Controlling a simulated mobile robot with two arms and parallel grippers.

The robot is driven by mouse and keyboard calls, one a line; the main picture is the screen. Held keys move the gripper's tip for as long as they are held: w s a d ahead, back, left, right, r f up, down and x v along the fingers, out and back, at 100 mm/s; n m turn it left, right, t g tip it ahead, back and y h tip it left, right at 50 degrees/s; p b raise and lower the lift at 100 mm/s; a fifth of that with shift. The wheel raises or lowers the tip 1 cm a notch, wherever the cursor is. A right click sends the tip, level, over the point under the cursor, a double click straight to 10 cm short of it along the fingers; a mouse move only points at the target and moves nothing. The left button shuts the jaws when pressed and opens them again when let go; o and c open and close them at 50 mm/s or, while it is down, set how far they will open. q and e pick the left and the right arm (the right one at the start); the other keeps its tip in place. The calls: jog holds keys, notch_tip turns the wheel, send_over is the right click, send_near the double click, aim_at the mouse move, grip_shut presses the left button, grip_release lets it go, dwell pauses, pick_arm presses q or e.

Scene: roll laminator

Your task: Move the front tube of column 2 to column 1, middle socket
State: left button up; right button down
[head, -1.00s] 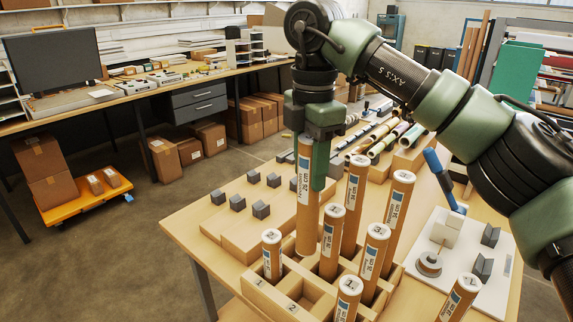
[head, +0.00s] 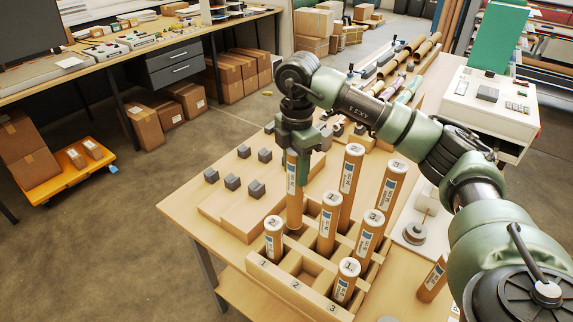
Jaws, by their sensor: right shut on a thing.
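The wooden rack (head: 322,297) on the table has columns marked 1, 2 and 3 along its front edge. My right gripper (head: 299,166) is shut on the upper part of an upright brown tube (head: 294,205). The tube's lower end is at the middle socket of column 1, behind the column 1 front tube (head: 273,240). Its very bottom is hidden, so I cannot tell whether it rests on the socket floor. The front socket of column 2 (head: 302,266) is empty. Tubes stand in column 2 middle (head: 328,225) and back (head: 349,190). My left gripper is out of view.
Column 3 holds front (head: 346,282), middle (head: 367,238) and back (head: 388,195) tubes close by. Small grey blocks (head: 232,182) sit on wooden boards to the left. A white machine (head: 487,105) stands behind right.

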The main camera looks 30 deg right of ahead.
aim_at(295, 196)
jog(key=shift+f+b, duration=2.6)
jog(key=shift+f, duration=1.55)
jog(key=shift+f+b, duration=0.3)
jog(key=shift+b, duration=0.05)
jog(key=c, duration=0.8)
grip_release()
jog(key=shift+r, duration=0.1)
